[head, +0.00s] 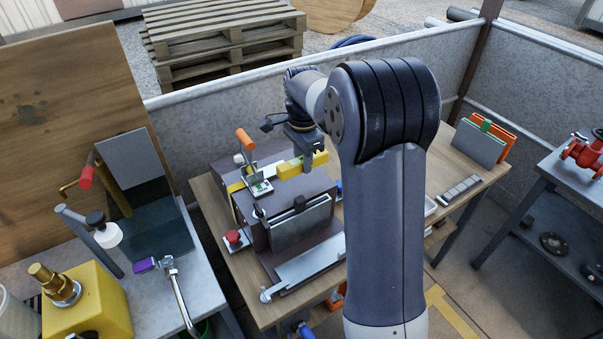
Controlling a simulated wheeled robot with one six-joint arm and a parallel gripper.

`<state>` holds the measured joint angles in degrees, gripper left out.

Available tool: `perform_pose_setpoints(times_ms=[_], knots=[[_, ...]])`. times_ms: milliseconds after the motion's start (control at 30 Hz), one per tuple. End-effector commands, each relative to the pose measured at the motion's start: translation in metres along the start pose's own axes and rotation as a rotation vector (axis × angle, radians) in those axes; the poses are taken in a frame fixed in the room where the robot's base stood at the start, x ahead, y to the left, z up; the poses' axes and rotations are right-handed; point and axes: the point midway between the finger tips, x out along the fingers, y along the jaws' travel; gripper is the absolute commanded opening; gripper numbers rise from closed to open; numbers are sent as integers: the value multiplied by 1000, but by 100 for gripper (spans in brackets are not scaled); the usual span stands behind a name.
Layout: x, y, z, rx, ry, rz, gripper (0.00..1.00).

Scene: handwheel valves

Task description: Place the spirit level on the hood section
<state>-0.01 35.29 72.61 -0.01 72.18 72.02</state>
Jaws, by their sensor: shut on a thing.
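The yellow spirit level (289,169) is held roughly level in the middle of the head view. My gripper (309,164) is shut on it near its right part, with the fingers pointing down and covering a piece of it. The level appears just above or against the top of a dark grey box-shaped body (312,187) on the wooden table. I cannot tell whether they touch. This body may be the hood section, but the view does not make that certain. My arm hides its right side.
An orange-handled tool (246,140) and a small green-and-white device (260,188) are left of the level. A red button (233,237) stands at the table's left edge. The left bench holds a yellow block (88,304). A low grey wall (220,130) runs behind.

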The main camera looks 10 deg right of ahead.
Motion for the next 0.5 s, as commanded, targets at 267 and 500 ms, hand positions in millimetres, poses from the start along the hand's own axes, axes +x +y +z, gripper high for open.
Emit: perform_pose_setpoints(times_ms=[267,500], knots=[[32,1,0,0,-1,3,0],[58,0,0,0,0,-1,0]])
